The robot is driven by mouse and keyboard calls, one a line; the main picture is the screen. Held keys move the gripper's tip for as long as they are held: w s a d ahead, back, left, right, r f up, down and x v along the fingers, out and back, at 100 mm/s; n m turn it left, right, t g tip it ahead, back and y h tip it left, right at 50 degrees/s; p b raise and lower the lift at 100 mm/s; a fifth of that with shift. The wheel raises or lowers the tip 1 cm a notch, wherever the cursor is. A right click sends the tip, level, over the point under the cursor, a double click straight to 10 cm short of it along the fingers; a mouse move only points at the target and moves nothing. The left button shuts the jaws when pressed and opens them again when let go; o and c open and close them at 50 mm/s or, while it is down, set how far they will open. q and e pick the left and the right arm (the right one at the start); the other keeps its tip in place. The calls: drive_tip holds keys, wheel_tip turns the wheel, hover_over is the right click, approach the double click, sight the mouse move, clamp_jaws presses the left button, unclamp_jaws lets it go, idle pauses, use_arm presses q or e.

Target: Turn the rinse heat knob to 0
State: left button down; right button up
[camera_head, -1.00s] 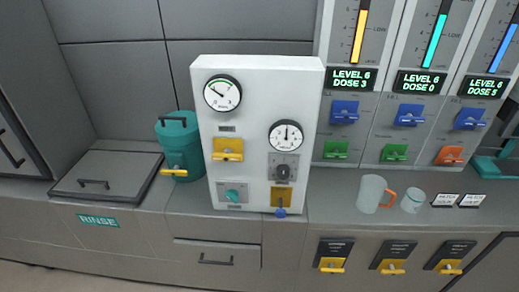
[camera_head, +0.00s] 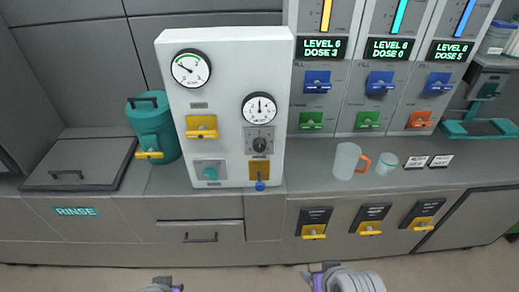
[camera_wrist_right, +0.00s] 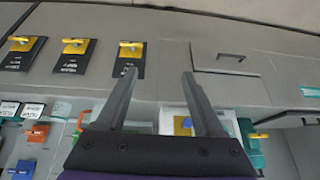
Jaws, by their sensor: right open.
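A white control panel (camera_head: 222,119) stands on the counter. It carries a black knob (camera_head: 259,144) on a grey plate under the right dial (camera_head: 260,108), and a teal knob (camera_head: 210,173) on a grey plate at lower left. The lettering is too small to tell which is the rinse heat knob, and neither setting can be read. My right gripper (camera_wrist_right: 158,73) is open and empty in the right wrist view, well short of the panel. Only a bit of my left gripper (camera_head: 166,284) shows at the bottom edge; its fingers cannot be made out.
The panel also has a yellow handle (camera_head: 201,127) and a blue-tipped lever (camera_head: 260,185). A teal canister (camera_head: 153,130) stands to its left. A jug (camera_head: 346,160) and a cup (camera_head: 387,164) stand to its right. Yellow-handled valves (camera_head: 313,224) line the counter front. The floor before the counter is clear.

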drive_tip(key=shift+o, duration=0.6)
drive_tip(key=w+a+r+m+t+y+b, duration=0.1)
drive_tip(key=w+a+r+m+t+y, duration=0.1)
drive_tip(key=w+a, duration=0.3)
drive_tip(key=shift+w+a+m+t+b, duration=0.35)
drive_tip(key=shift+w+m+t, duration=0.05)
drive_tip(key=shift+w, duration=0.4)
drive_tip(key=m+t+h+b, duration=0.3)
drive_tip(key=m+t+b, duration=0.5)
drive_tip(key=m, duration=1.7)
approach(259, 148)
drive_tip(key=shift+n+t, duration=0.3)
drive_tip(key=shift+t, duration=0.5)
drive_tip(key=w, duration=0.3)
drive_tip(key=w+f+p, duration=0.1)
drive_tip(key=w, duration=0.2)
drive_tip(key=w+p, duration=0.1)
drive_tip(key=w, duration=0.2)
drive_tip(key=shift+w+d+f, duration=0.25)
drive_tip(key=shift+w+d, duration=0.05)
clamp_jaws()
